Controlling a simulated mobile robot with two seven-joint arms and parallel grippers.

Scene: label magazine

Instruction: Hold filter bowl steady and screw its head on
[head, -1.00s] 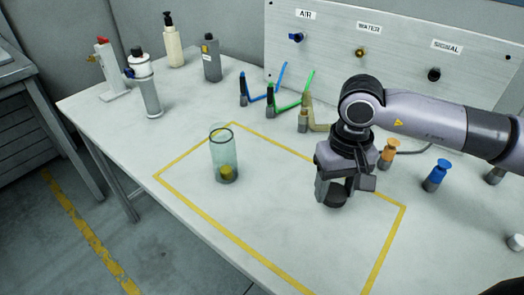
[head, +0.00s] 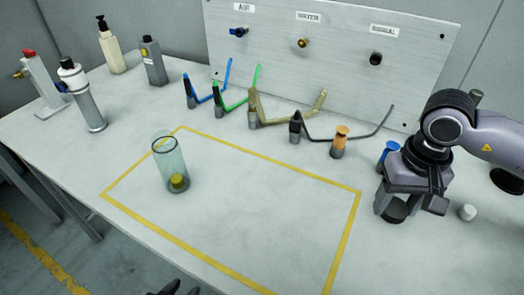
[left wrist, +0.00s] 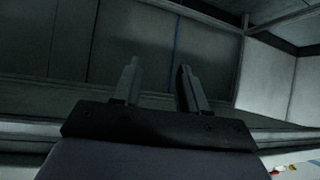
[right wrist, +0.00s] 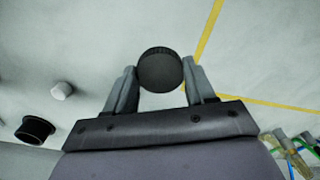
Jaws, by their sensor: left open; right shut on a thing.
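The filter bowl (head: 168,158), a clear greenish cylinder with a dark rim and a yellow piece inside, stands upright inside the yellow outline, near its left end. My right gripper (head: 395,200) is shut on a dark round ridged piece, probably the head (right wrist: 159,70), right of the outline and apart from the bowl. In the head view that piece (head: 394,212) shows below the fingers. My left gripper (left wrist: 157,82) is open with nothing between its fingers. Only its dark tips (head: 176,288) show at the bottom edge of the head view, below the table's front edge.
The yellow outline (head: 346,235) is otherwise clear. Behind it are several hose ends, an orange fitting (head: 340,140) and a blue fitting (head: 388,153). A white cap (head: 467,212) lies right of my right gripper. Bottles and a filter unit (head: 85,98) stand at the left.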

